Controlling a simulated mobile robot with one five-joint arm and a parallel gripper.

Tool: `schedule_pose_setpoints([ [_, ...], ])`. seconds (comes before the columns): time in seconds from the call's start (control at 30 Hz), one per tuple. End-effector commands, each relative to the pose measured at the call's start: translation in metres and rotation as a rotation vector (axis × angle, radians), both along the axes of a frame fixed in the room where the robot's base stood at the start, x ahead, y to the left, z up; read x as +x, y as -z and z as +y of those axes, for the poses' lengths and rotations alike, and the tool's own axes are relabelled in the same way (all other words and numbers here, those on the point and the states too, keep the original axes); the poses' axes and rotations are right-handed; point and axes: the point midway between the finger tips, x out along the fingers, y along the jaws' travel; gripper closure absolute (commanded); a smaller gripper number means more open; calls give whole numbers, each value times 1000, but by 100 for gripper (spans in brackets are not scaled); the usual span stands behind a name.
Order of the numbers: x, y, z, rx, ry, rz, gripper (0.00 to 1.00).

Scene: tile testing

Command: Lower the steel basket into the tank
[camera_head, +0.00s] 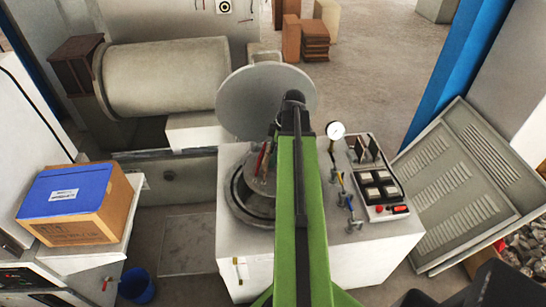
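The tank (235,207) is a round, dark-rimmed opening in the top of a white cabinet, left of my green arm. Its round grey lid (245,95) stands raised behind it. A grey metal shape (262,185) shows within the rim, partly covered by my arm; it may be the steel basket, but I cannot tell how deep it sits. Small reddish and dark parts (262,158) rise above it beside the arm. My arm reaches forward over the cabinet. Its dark end joint shows in front of the lid, and the gripper's fingers cannot be made out clearly.
A large grey cylinder (168,78) lies behind left. A blue-topped carton (70,203) and a blue bucket (137,286) are left. A louvred panel (470,185) leans right.

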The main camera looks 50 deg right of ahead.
Motion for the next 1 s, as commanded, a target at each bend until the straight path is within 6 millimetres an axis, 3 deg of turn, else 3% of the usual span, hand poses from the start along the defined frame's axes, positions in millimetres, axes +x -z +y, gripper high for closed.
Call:
schedule_pose_setpoints([
  [0.03,10,23,-8,0,15,-1,93],
  [0.3,49,83,-40,0,113,-1,93],
  [0.5,62,97,-49,1,150,-1,93],
  [0.77,63,97,-49,2,156,-2,93],
  [1.0,63,114,-49,2,155,-2,93],
])
